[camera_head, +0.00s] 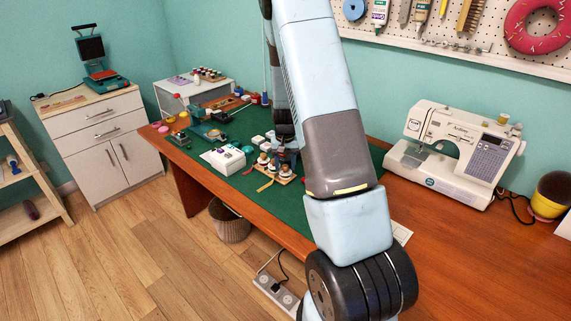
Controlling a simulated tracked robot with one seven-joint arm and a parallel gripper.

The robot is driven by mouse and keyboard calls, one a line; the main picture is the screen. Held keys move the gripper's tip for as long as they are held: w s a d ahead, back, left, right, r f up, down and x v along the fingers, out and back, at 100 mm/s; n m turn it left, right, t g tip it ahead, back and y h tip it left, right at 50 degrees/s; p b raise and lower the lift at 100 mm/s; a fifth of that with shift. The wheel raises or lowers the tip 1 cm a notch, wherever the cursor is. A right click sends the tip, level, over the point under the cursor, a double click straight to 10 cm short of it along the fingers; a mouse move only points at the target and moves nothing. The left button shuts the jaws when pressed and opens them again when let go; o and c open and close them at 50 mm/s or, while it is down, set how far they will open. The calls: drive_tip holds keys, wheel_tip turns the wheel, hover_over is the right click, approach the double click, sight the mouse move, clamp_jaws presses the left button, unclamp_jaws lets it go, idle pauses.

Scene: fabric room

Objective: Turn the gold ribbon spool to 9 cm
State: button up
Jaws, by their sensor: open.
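A small wooden stand (286,180) with several ribbon spools stands on the green mat (240,190) near the table's front edge. A gold-yellow ribbon end (265,187) hangs at the front of the stand. I cannot tell for sure which spool it comes from, and any scale marks are too small to read. My gripper (285,157) is over the back right part of the stand, at the end of my arm coming down. It is open; its fingertips are small and partly lost among the spools, so I cannot tell whether they touch one.
A white device (224,159) stands just left of the stand. Small tools and bottles crowd the table's far left. A sewing machine (455,155) stands at the right. A waste basket (230,222) is on the floor by the table. My arm covers the table's middle.

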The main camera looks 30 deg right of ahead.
wheel_tip(320, 180, up, 14)
drive_tip(key=shift+f, duration=0.15)
idle(0.4)
idle(0.4)
wheel_tip(320, 180, up, 9)
drive_tip(key=n+t, duration=0.1)
hover_over(285, 166)
drive_tip(key=s+a, duration=0.4)
drive_tip(key=s, duration=0.1)
drive_tip(key=s+a+r+n+t, duration=0.1)
drive_tip(key=s+a+r+t, duration=0.1)
drive_tip(key=s+a+r, duration=0.4)
drive_tip(key=s+a+r+n+t, duration=0.1)
drive_tip(key=s+a+r, duration=0.1)
drive_tip(key=s, duration=0.8)
drive_tip(key=s+a+r+n+t, duration=0.1)
drive_tip(key=s+r, duration=0.3)
drive_tip(key=s, duration=0.6)
drive_tip(key=shift+s+a+r+n+t, duration=0.25)
drive_tip(key=shift+s+a+n+t, duration=0.05)
drive_tip(key=shift+a, duration=0.1)
